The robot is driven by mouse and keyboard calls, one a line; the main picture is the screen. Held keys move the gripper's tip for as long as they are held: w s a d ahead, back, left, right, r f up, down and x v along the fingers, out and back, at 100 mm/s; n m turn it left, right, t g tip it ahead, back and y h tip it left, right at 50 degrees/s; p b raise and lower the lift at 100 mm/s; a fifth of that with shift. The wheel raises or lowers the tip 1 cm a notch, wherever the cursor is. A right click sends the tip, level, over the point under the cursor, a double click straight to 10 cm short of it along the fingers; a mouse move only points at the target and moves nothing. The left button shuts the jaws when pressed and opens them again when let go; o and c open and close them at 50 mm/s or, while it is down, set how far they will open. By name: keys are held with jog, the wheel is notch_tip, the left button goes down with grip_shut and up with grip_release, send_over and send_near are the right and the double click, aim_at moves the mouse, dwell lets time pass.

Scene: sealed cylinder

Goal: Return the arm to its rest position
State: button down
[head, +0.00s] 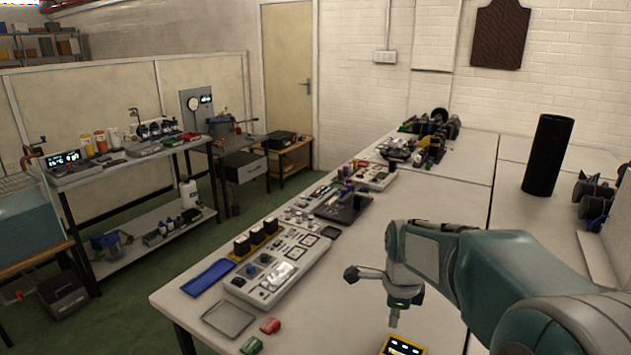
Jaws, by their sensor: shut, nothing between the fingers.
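My arm (520,275) reaches in from the lower right, with its wrist bent over the near part of the light table (455,215). My gripper (394,318) points down at the arm's end, shut and empty, just above and left of a yellow-edged device (403,346) cut off by the bottom edge. I cannot tell whether they touch. A tall black cylinder (548,155) stands upright on the table at the back right, apart from my gripper. My arm hides part of the table.
A control panel (277,266), a blue tray (208,278), a grey tray (229,319), and red (270,325) and green (251,345) pieces lie left of my gripper. Several small devices line the table's left side. Dark parts (594,195) sit at right. The table's middle is clear.

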jog(key=s+r+n+t, duration=0.2)
jog(key=s+r+n, duration=0.1)
jog(key=s+n, duration=0.7)
jog(key=s+a+r+n+t, duration=0.1)
jog(key=s+r+n, duration=0.3)
jog(key=s+n, duration=0.7)
jog(key=shift+a+t, duration=0.2)
jog(key=shift+t, duration=0.6)
